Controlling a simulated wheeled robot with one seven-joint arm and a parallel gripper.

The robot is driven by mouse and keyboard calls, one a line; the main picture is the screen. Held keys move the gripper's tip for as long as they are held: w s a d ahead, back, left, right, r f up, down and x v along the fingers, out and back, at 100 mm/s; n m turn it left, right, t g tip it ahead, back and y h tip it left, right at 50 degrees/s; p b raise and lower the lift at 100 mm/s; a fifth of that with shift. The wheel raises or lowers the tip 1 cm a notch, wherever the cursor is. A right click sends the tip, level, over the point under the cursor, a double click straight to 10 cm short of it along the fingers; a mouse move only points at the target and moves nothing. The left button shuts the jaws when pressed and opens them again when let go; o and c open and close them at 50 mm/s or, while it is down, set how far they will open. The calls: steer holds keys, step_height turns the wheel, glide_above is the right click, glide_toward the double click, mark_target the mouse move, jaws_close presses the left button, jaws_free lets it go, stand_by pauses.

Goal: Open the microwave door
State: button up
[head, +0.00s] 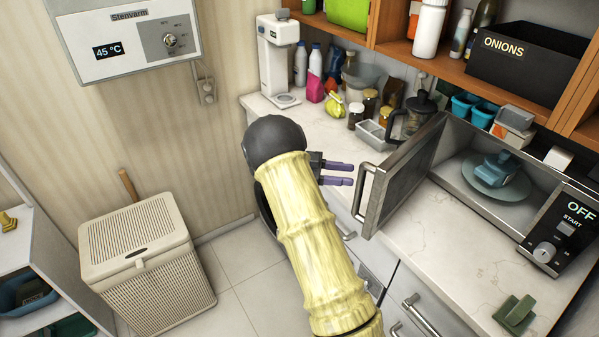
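The microwave (561,190) stands on the counter at the right. Its door (404,174) is swung wide open toward the left, so the inside shows. The door handle (359,192) is a metal bar on the door's left edge. Inside are a round plate (468,172) and a blue-grey object (495,170) on it. My gripper (353,175) is just left of the handle, with its two purple fingers pointing right and a gap between them. Nothing shows between the fingers. I cannot tell whether a fingertip touches the handle.
Behind the door, the counter holds a French press (413,113), jars and bottles, and a white coffee machine (277,60). A green object (514,314) lies on the counter in front of the microwave. A hamper (140,240) stands at the left. Counter below the door is clear.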

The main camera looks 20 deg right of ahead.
steer(key=b+v, duration=0.2)
steer(key=v, duration=1.1)
steer(key=w+d+r+n+t, duration=0.7)
steer(key=w+d+n+t, duration=0.15)
steer(key=t, duration=0.75)
steer(key=s+a+f+n+t+y, duration=0.25)
steer(key=a+n+t+y, duration=0.25)
steer(key=a+n+y, duration=0.5)
steer(key=s+a+f+n+g+y, duration=0.1)
steer(key=s+f+g+y, duration=0.1)
steer(key=s, duration=0.7)
steer(key=s+a+f+n+g+y, duration=0.1)
steer(key=s+f+g, duration=0.3)
steer(key=s, duration=0.6)
steer(key=s+a+f+n+g+y, duration=0.1)
steer(key=s+f+n+g+y, duration=0.1)
steer(key=s, duration=0.8)
step_height(320, 180, down, 3)
steer(key=shift+a+r+n+g+y, duration=0.1)
steer(key=shift+a+n+g+y, duration=0.25)
steer(key=shift+n+g, duration=0.4)
